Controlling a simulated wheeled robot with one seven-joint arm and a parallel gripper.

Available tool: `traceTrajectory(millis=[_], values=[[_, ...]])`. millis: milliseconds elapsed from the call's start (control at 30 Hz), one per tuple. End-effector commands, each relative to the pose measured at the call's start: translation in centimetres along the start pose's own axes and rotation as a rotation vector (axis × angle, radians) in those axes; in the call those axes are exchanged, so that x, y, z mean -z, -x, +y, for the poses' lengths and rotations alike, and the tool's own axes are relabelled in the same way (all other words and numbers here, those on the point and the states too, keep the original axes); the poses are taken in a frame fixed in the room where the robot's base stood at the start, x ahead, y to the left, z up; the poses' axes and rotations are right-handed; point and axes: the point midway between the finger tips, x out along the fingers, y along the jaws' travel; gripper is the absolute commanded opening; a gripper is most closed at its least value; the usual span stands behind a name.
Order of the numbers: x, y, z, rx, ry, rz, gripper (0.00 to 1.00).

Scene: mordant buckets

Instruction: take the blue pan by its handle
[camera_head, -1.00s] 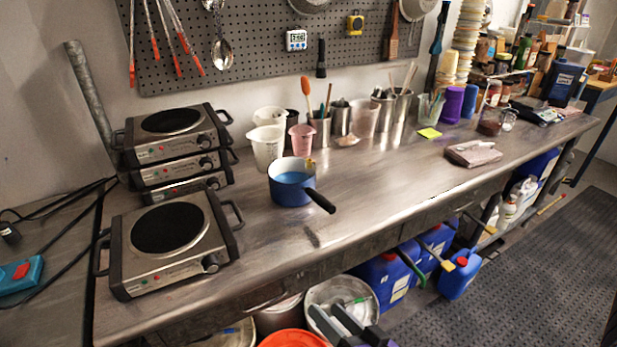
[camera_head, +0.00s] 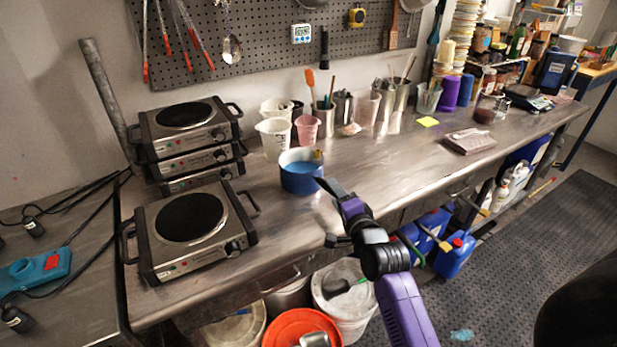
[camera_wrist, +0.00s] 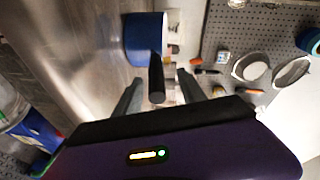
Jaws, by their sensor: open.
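The blue pan (camera_head: 301,176) stands upright on the steel bench, in front of the measuring jugs. In the head view its handle is hidden behind my gripper (camera_head: 325,211), which is just right of the pan over the bench's front part. In the wrist view the blue pan (camera_wrist: 146,38) is at the top, and its black handle (camera_wrist: 156,80) points toward the camera. My gripper (camera_wrist: 160,80) is open and empty, with one finger on each side of the handle in the picture. I see gaps on both sides; how deep the handle lies between the fingers is unclear.
Stacked hot plates (camera_head: 187,137) and a single hot plate (camera_head: 190,222) stand left of the pan. Measuring jugs (camera_head: 273,138) and a pink cup (camera_head: 307,128) are close behind it.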

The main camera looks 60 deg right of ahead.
Motion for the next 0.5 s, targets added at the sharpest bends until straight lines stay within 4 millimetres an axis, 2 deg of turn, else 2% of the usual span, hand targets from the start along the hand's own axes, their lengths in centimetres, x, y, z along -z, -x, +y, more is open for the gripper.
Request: traceTrajectory(millis=[300, 500], values=[[-0.2, -4.1, 0.5, 0.001, 0.0, 0.0, 0.48], [-0.2, -4.7, 0.6, 0.001, 0.001, 0.0, 0.48]])
